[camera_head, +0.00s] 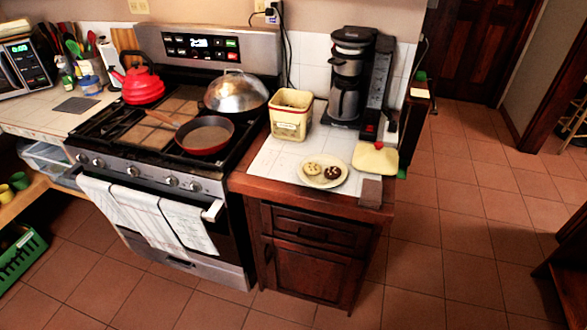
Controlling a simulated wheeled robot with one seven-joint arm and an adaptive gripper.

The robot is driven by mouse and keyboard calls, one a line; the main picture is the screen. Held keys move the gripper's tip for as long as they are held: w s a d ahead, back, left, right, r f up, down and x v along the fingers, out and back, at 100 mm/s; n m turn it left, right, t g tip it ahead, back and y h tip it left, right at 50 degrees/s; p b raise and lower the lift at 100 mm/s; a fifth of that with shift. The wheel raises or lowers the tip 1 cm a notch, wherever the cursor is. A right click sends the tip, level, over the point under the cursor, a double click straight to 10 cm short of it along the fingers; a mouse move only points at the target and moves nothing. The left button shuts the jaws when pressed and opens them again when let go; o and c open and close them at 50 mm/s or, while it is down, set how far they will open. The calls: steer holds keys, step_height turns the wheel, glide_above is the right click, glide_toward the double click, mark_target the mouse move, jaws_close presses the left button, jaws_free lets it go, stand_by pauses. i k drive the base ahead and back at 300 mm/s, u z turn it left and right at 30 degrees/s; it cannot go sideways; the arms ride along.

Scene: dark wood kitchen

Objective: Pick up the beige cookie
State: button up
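The beige cookie (313,168) lies on a pale round plate (324,184) on the white-tiled counter to the right of the stove. It is on the left side of the plate, beside a dark brown cookie (333,172). I cannot tell whether the two cookies touch. My gripper is not in view.
A yellowish container (291,116) and a black coffee maker (350,80) stand behind the plate. A yellow board-like item (375,158) and a small brown block (371,191) are to its right. The stove (150,140) holds a red kettle and a red pan. Tiled floor (440,250) is clear.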

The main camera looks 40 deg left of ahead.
mark_target(313, 169)
steer(key=k, duration=0.5)
steer(key=u, duration=1.45)
steer(key=i, duration=0.3)
steer(key=z, duration=0.05)
